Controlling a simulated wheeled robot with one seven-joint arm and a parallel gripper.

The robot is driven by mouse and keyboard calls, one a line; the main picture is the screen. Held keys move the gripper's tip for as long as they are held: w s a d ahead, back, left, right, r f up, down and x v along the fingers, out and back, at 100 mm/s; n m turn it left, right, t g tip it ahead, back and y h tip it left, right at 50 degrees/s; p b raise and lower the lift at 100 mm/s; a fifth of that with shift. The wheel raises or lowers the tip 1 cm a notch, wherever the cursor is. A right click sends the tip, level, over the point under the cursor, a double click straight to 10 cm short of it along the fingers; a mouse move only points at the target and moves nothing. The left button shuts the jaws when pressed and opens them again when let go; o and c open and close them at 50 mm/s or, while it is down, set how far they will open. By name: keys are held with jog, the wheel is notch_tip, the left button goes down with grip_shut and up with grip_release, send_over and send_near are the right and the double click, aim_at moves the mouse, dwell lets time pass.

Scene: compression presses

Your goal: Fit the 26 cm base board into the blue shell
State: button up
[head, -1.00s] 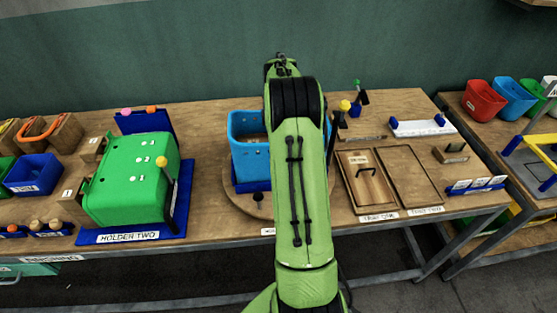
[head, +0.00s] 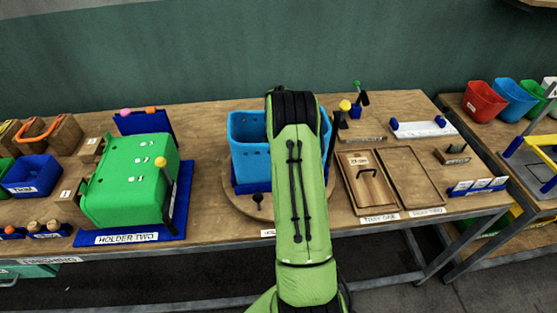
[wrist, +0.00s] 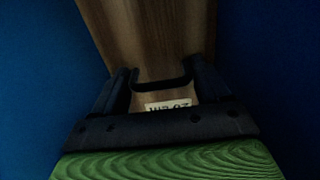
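The blue shell (head: 249,150) stands open at the top on a round wooden turntable, partly hidden behind my arm. In the wrist view, blue walls (wrist: 270,70) lie on both sides. The 26 cm base board (wrist: 150,30) is wooden, with a dark handle (wrist: 163,86) and an upside-down white label. My gripper (wrist: 165,88) has its two dark fingers against the handle's ends and appears shut on it. The board's far edge is out of view, so I cannot tell how it sits against the shell. The head view hides my gripper behind the arm.
Tray one (head: 381,214) holds another board with a handle (head: 366,176). Tray two (head: 412,177) beside it is empty. A green shell (head: 130,182) sits in holder two at left. Short posts with yellow knobs stand near both shells.

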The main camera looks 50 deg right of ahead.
jog(key=o, duration=0.4)
notch_tip(320, 180, up, 12)
jog(key=p, duration=0.1)
jog(key=shift+r, duration=0.2)
jog(key=shift+r+p, duration=0.1)
jog(key=shift+p, duration=0.2)
